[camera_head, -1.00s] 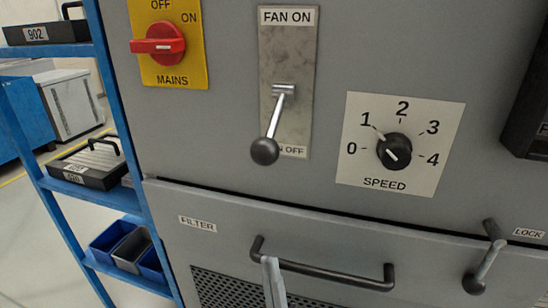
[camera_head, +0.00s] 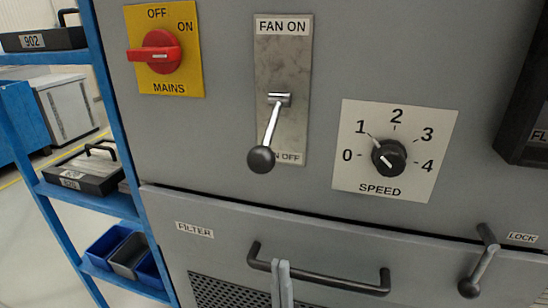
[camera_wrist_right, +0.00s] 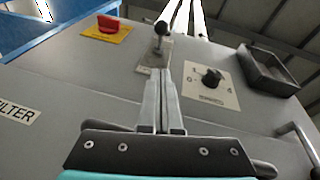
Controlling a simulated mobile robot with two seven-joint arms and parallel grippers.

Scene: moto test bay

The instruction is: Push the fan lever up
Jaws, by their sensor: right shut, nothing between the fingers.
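The fan lever (camera_head: 270,126) is a metal rod with a black ball knob, on a grey plate (camera_head: 285,60) marked FAN ON at top and FAN OFF at bottom. The lever hangs down, its knob (camera_head: 261,159) beside the FAN OFF label. My right gripper (camera_head: 282,264) is shut and empty, pointing up in front of the filter handle, below and apart from the knob in the picture. In the right wrist view the shut fingers (camera_wrist_right: 164,78) point towards the lever plate and knob (camera_wrist_right: 161,28). My left gripper is not in view.
The filter drawer handle (camera_head: 330,281) lies behind my right gripper. A red mains switch (camera_head: 155,52) is left of the lever, a speed dial (camera_head: 389,157) right of it. A lock lever (camera_head: 482,262) is at far right. A blue shelf (camera_head: 112,110) stands left. The panel around the lever is clear.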

